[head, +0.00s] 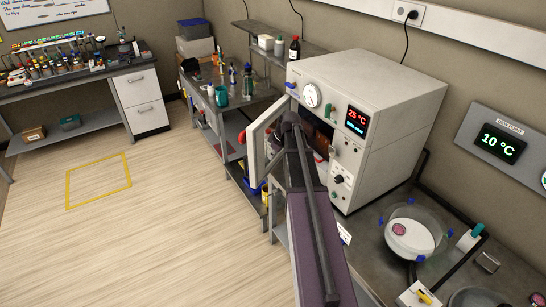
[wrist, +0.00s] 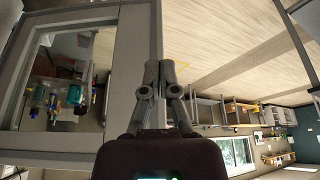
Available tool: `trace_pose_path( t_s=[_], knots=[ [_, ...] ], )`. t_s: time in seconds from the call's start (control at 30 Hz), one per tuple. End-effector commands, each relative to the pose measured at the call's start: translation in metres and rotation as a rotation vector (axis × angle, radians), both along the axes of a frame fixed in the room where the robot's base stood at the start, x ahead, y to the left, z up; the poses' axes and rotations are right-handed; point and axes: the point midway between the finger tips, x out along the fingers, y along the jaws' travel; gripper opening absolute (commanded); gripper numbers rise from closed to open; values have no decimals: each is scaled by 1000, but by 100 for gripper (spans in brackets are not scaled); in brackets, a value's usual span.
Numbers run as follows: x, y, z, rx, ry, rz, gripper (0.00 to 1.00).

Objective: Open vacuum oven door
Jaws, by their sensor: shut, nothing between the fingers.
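The vacuum oven (head: 395,95) is a white box on the bench at the right, with a round gauge and a red 25 °C display. Its door (head: 256,132) stands partly open, swung out to the left, and part of the dark chamber (head: 320,132) shows. My gripper (head: 291,118) is in front of the opening by the door's free side; my arm hides part of the front. In the wrist view my gripper (wrist: 159,68) has its fingers together and empty, at the edge of the windowed door frame (wrist: 128,60). I cannot tell whether they touch it.
A shelf bench with bottles and a teal mug (head: 221,95) is behind the door. The wooden floor (head: 130,240) at the left is clear, with a yellow-marked square.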

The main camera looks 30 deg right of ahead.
Motion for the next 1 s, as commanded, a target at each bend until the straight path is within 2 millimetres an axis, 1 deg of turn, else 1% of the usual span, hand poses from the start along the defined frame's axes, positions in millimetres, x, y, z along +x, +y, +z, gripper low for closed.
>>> trace_pose_path(
  t_s=[0.03, 0.8, 0.97, 1.0],
  knots=[
    [2, 1, -8, 0, 0, 1, 0],
    [22, 11, -66, 0, 0, -1, 0],
    [26, 13, -78, 0, 0, -1, 0],
    [32, 16, -75, 0, 0, 1, 0]
  ],
)
